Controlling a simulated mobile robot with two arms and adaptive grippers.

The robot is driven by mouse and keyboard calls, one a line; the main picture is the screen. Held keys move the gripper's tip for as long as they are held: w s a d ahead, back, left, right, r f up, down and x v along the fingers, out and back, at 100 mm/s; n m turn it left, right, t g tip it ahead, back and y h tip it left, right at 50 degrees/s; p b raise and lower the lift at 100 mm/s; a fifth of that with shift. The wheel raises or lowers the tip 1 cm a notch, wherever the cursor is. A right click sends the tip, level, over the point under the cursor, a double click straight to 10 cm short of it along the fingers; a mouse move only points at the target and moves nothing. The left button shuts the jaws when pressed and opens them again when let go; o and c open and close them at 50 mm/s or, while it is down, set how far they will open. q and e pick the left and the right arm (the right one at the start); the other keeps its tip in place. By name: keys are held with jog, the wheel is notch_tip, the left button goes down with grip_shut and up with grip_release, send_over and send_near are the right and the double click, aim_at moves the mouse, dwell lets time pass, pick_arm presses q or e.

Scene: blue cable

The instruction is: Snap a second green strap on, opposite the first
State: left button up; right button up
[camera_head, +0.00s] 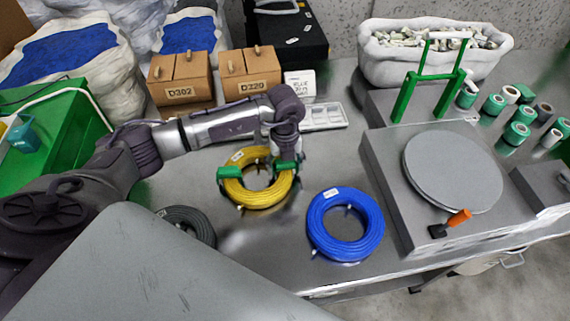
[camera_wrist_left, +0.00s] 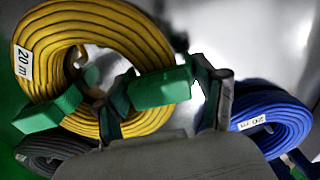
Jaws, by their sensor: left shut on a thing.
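A yellow cable coil (camera_head: 262,194) lies flat on the metal table, and it fills the upper left of the left wrist view (camera_wrist_left: 95,30). The first green strap (camera_head: 229,172) sits around its left side; it also shows in the wrist view (camera_wrist_left: 48,111). My left gripper (camera_head: 287,167) points down at the coil's right side, across from that strap. It is shut on a second green strap (camera_wrist_left: 162,87), which is at the coil's band. The fingers hide whether it is fully closed around the cable. My right gripper is not in view.
A blue coil (camera_head: 318,222) lies to the right and a dark grey coil (camera_head: 190,222) at the lower left. A turntable box (camera_head: 380,165) with an orange handle (camera_head: 459,219) stands right. Cardboard boxes (camera_head: 181,92) and a white tray (camera_head: 325,116) are behind.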

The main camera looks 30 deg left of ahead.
pick_arm(q)
jog(key=o, duration=0.5)
jog(key=shift+c, duration=0.2)
jog(key=shift+o, duration=0.4)
jog(key=o, duration=0.3)
jog(key=shift+o, duration=0.2)
jog(key=shift+r+p, duration=2.7)
jog(key=shift+r, duration=0.8)
jog(key=shift+f, duration=0.1)
